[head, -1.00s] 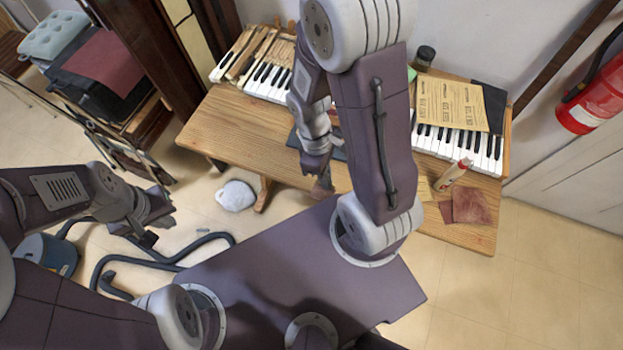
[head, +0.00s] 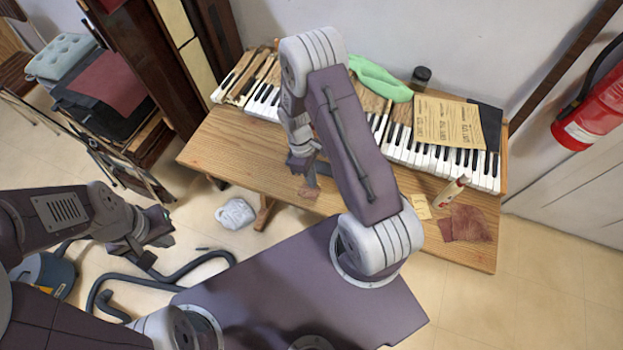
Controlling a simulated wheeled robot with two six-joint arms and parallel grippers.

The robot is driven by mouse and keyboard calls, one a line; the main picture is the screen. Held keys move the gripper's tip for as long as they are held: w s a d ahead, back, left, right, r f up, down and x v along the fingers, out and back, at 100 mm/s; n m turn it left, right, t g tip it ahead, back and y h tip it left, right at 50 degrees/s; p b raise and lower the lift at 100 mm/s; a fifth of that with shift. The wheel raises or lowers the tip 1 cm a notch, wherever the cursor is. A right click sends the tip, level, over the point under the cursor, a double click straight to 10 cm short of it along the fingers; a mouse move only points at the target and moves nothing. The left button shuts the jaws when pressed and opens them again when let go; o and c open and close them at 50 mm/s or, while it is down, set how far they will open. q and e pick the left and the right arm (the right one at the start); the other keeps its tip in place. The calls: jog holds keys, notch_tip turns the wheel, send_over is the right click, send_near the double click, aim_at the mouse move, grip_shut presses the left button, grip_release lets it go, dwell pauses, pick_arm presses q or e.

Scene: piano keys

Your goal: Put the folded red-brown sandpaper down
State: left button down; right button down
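The folded red-brown sandpaper (head: 309,193) shows as a small brown patch at the front edge of the wooden table, left of centre. It looks flat against the tabletop. My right gripper (head: 311,180) points down with its fingertips at the sandpaper's upper edge. The fingers are seen edge-on, so I cannot tell whether they still grip it. My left gripper (head: 156,240) is open and empty, over the floor at the left, away from the table.
The wooden table (head: 235,150) carries piano keys (head: 425,155), brown printed sheets (head: 447,122), a green cloth (head: 380,78) and a dark jar (head: 420,77). Another red-brown piece (head: 466,224) and a glue bottle (head: 450,192) lie at its right. Bare wood surrounds the sandpaper's left side.

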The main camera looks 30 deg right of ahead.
jog(key=shift+w+f, duration=0.1)
jog(key=shift+f, duration=0.3)
jog(key=shift+f, duration=0.15)
jog(key=c, duration=1.7)
grip_release()
jog(key=d+v, duration=0.1)
jog(key=v, duration=1.1)
jog(key=s+a+r+m+t, duration=0.4)
jog(key=s+r+m, duration=0.2)
jog(key=s+m, duration=0.2)
jog(key=shift+s+a+m+y, duration=0.3)
jog(key=shift+s+y, duration=0.1)
jog(key=shift+s, duration=0.25)
